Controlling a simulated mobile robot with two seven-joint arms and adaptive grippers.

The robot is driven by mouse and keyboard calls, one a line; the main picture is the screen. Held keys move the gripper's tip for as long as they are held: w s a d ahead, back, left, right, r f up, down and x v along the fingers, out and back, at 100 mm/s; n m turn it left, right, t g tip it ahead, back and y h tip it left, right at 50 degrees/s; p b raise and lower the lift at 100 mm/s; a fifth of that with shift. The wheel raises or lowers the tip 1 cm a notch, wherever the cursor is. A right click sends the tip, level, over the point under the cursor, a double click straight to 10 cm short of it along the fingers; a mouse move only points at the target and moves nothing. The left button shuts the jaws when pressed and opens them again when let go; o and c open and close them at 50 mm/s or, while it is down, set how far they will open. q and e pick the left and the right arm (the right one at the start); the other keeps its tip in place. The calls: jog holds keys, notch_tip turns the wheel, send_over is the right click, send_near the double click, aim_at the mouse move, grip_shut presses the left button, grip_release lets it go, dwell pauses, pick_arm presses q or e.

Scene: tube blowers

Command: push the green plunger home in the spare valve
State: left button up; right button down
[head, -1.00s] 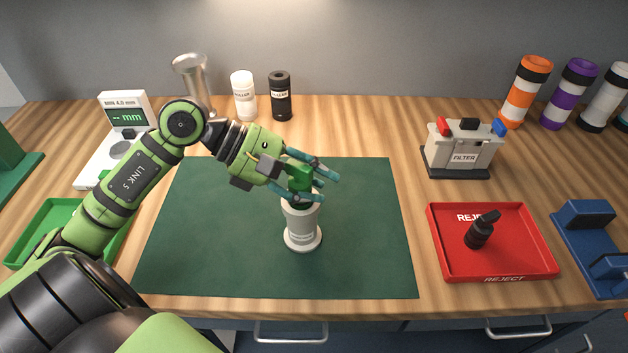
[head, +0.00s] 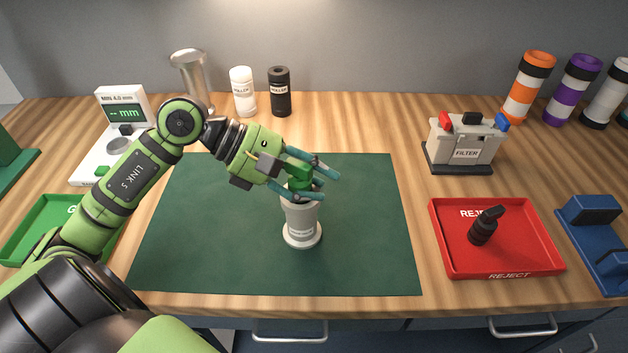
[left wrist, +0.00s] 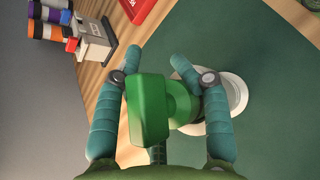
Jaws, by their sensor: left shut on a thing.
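The spare valve (head: 301,222) is a pale grey cylinder with a round flange, standing upright on the green mat. Its white flange shows behind my fingers in the left wrist view (left wrist: 238,95). The green plunger (head: 299,172) sits at the valve's top, in line with it. How deep it is in the bore is hidden by my fingers. My left gripper (head: 326,184) is shut on the plunger, its teal fingers on both sides. In the left wrist view the plunger's broad head (left wrist: 149,108) lies between the fingers. My right gripper is not in view.
The green mat (head: 200,230) is clear around the valve. A red reject tray (head: 500,266) holding a black part (head: 482,231) lies to the right. A filter box (head: 466,142) stands behind it. A gauge (head: 108,150) and green tray (head: 28,226) are at the left.

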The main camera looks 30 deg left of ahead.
pick_arm(q)
jog(key=shift+s+f, duration=0.1)
jog(key=shift+f, duration=0.2)
jog(key=o, duration=1.4)
jog(key=shift+d, duration=0.1)
jog(key=shift+a, duration=0.25)
jog(key=v, duration=1.1)
jog(key=shift+a+r, duration=0.2)
jog(key=shift+r, duration=0.2)
jog(key=shift+s, duration=0.1)
